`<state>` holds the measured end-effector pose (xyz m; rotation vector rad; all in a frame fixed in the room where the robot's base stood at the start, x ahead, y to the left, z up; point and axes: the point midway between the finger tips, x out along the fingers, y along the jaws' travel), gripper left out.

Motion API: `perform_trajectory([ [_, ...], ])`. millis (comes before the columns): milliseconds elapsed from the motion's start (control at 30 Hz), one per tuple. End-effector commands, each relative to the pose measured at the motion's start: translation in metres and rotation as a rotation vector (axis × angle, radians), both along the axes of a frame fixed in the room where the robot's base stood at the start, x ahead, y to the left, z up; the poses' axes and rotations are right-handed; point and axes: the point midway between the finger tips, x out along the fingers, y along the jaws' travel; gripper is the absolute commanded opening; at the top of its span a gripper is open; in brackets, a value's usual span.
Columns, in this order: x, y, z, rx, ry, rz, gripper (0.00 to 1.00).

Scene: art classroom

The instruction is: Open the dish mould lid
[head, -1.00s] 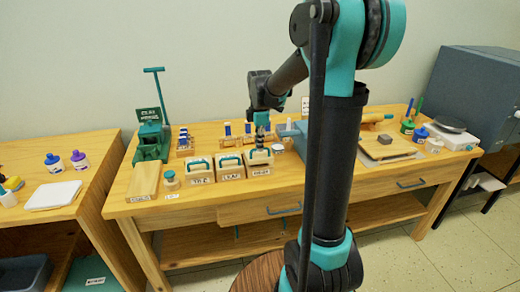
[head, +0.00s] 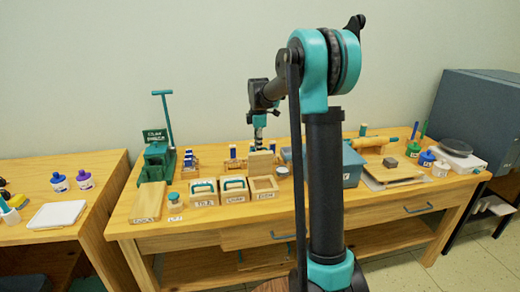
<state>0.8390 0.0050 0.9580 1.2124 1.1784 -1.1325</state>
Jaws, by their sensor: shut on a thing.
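Three wooden mould boxes stand in a row at the front of the table. The rightmost one, which I take for the dish mould (head: 264,193), has a label too small to read surely. Its lid (head: 262,165) stands roughly upright at the back edge, and the square opening faces up. My gripper (head: 259,146) is at the lid's upper part, on its far side, and is shut on the lid. The handle and the fingertips are mostly hidden behind the lid. The left box (head: 204,199) and middle box (head: 234,197) are closed, with teal handles on top.
A green clay press (head: 156,162) and a wooden board (head: 149,202) are at the left. A small jar (head: 174,199) stands beside the boxes. A blue-grey box (head: 352,167) is partly behind my arm. Boards, a roller (head: 370,142) and bottles fill the right side.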

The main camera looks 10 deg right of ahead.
Motion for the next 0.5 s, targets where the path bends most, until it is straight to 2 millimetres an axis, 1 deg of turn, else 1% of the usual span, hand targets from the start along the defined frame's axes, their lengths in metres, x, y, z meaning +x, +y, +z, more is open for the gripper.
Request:
perform_trajectory([
  [33, 0.006, 0.001, -0.002, 0.001, 0.001, 0.001, 0.0],
  [200, 0.026, 0.001, -0.008, 0.001, 0.001, 0.001, 0.0],
  [500, 0.052, 0.002, -0.023, 0.001, 0.002, 0.002, 0.0],
])
